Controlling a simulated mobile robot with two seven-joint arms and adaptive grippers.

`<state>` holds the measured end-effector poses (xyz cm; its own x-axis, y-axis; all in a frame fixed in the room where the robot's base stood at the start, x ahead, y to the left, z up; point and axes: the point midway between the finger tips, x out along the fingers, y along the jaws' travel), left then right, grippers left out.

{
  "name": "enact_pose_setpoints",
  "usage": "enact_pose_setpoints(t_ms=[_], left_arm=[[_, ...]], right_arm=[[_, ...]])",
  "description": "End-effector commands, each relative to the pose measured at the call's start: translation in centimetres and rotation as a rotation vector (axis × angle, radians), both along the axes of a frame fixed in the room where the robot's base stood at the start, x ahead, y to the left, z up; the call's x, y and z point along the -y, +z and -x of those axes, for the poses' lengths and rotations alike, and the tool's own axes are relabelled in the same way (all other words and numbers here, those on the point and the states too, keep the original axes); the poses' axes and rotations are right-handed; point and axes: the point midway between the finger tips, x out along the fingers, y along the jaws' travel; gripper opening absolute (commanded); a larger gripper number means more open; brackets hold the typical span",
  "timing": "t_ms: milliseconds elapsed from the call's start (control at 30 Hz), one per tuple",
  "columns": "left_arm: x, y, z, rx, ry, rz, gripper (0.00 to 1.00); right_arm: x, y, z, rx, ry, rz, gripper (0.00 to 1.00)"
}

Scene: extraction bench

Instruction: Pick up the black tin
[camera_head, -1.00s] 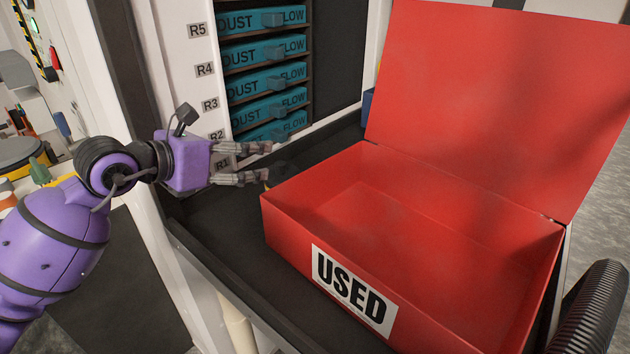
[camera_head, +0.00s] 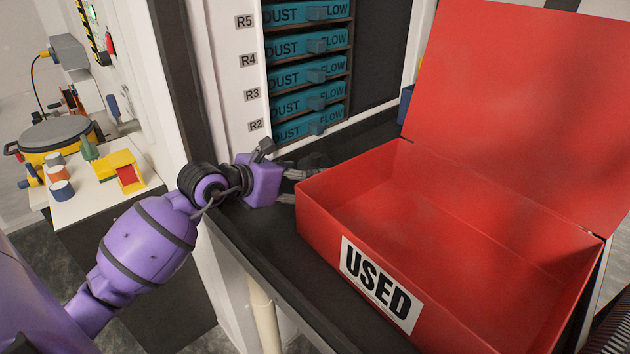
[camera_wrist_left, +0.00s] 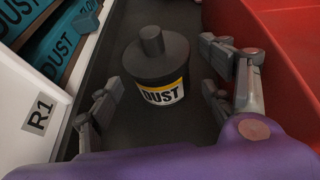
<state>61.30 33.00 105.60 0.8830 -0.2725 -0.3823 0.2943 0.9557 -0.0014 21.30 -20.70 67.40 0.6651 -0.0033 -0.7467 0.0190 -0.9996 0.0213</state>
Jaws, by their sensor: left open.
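The black tin (camera_wrist_left: 157,75) stands upright on the dark bench top, with a round knob on its lid and a yellow and white label reading DUST. In the head view the tin (camera_head: 313,160) is a dim dark shape, partly hidden behind the red box and the fingers. My left gripper (camera_head: 303,186) is low over the bench, its fingertips partly hidden by the box corner. In the left wrist view the open fingers (camera_wrist_left: 160,92) lie to either side of the tin, with gaps visible. My right gripper is not in view.
An open red box (camera_head: 330,220) labelled USED stands close to the right of the left gripper. A rack of teal dust trays (camera_head: 308,75) is behind. A white side table (camera_head: 85,200) with small coloured items is at the left.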

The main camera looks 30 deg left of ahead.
Motion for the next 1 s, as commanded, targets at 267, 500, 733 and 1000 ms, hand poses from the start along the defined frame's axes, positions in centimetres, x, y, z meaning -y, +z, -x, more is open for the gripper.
enact_pose_setpoints(t_ms=[267, 500, 733, 1000], left_arm=[[0.9, -1.1, -2.9, 0.001, -0.001, 0.000, 0.74], [1.0, -1.2, -2.9, 0.000, 0.000, -0.001, 0.72], [0.9, -1.2, -2.9, 0.000, 0.000, -0.001, 0.42], [0.9, -1.1, -3.0, 0.003, -0.001, -0.001, 0.26]], right_arm=[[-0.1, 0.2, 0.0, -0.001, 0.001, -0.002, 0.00], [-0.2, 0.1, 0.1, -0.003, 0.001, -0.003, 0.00], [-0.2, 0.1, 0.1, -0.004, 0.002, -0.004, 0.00], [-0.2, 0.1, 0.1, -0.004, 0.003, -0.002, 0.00]])
